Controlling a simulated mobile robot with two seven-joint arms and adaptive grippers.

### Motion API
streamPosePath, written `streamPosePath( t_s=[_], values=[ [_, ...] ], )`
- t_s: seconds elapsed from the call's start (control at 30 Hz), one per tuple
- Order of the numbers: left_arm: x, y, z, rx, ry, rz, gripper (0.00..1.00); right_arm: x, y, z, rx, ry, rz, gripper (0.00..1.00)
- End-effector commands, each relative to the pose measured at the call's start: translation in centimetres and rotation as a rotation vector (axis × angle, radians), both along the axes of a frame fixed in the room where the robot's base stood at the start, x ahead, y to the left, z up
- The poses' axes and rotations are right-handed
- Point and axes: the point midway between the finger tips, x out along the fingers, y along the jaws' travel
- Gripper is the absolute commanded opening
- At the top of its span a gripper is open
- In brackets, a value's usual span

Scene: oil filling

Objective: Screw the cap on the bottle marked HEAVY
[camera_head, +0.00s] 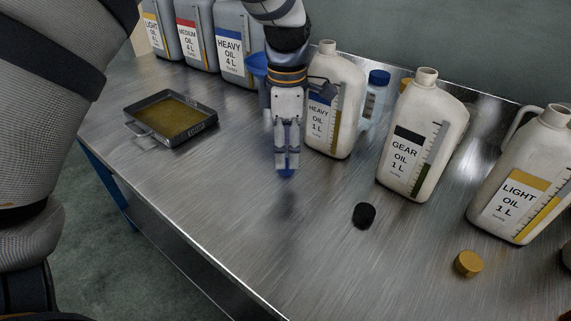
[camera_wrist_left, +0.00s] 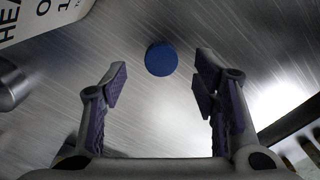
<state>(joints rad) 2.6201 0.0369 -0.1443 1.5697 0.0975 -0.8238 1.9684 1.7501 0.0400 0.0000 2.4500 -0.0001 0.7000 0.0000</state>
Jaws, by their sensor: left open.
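The white bottle marked HEAVY OIL 1 L (camera_head: 346,118) stands upright on the metal table with its neck uncapped. Its label corner shows at the top left of the left wrist view (camera_wrist_left: 38,18). A round blue cap (camera_wrist_left: 161,58) lies on the table beyond my left fingertips in the wrist view. In the head view, the blue cap (camera_head: 287,173) shows just below my fingertips and is partly hidden by them. My left gripper (camera_head: 287,160) is open and empty, points down, and is left of the HEAVY bottle. My right gripper is not in view.
The GEAR bottle (camera_head: 424,130), LIGHT bottle (camera_head: 522,180), black cap (camera_head: 364,215) and yellow cap (camera_head: 468,263) are to the right. An oil tray (camera_head: 190,136) sits left. Large oil cans (camera_head: 231,45) and a blue funnel (camera_head: 257,66) stand behind. The table front is clear.

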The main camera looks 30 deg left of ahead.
Motion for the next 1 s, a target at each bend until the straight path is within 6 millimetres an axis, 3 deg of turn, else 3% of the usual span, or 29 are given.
streamPosePath(
  t_s=[0.2, 0.57, 0.8, 1.0],
  values=[
    [-0.2, -0.2, -3.2, 0.0, 0.002, 0.0, 0.54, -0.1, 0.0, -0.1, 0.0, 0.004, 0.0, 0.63],
    [-0.1, -0.2, -3.4, 0.0, -0.001, 0.0, 0.54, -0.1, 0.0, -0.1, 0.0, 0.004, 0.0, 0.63],
    [-0.1, -0.2, -3.4, 0.0, -0.001, 0.0, 0.23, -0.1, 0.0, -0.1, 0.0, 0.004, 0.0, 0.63],
    [-0.1, -0.2, -3.4, 0.0, -0.001, 0.0, 0.22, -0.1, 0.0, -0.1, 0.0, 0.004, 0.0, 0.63]
  ],
)
